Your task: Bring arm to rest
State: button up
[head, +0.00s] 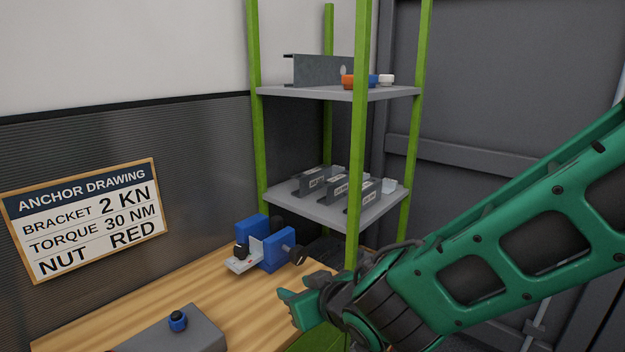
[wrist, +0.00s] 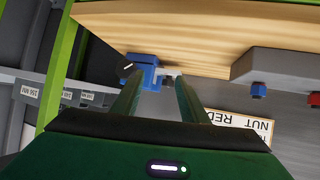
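My green arm reaches in from the right in the head view, and my gripper (head: 303,306) is above the right part of the wooden bench (head: 215,287). In the wrist view my gripper (wrist: 157,88) has its two fingers apart, with a clear gap and nothing between them. The blue vise (head: 278,252) stands on the bench beyond the gripper, with a light metal bracket (head: 243,262) at it. The vise also shows beyond the fingertips in the wrist view (wrist: 145,62).
A grey block (head: 190,341) carries a blue nut (head: 177,321); a red nut (wrist: 314,99) shows in the wrist view. A green-posted shelf (head: 362,150) holds labelled metal parts (head: 350,193) and coloured rings (head: 372,80). An anchor drawing sign (head: 85,218) hangs on the wall.

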jog(key=w+d+m+h, duration=0.3)
jog(key=d+h, duration=0.2)
jog(key=d, duration=1.2)
jog(key=s+d+f+m+g+h, duration=0.1)
jog(key=s+d+m+g+h, duration=0.3)
jog(key=d, duration=1.1)
jog(key=s+d+m+g+y, duration=0.1)
jog(key=s+d+m+g, duration=0.1)
jog(key=s+d, duration=0.2)
jog(key=s+d+r+m+g+y, duration=0.1)
jog(key=s+d+m+g, duration=0.1)
jog(key=s, duration=0.9)
jog(key=s+d+m+g+y, duration=0.1)
jog(key=s+d+m+g, duration=0.1)
jog(key=s+d, duration=0.3)
jog(key=s, duration=0.3)
jog(key=shift+d+r, duration=0.25)
jog(key=shift+d, duration=0.05)
jog(key=shift+w+f, duration=0.25)
jog(key=shift+w, duration=0.4)
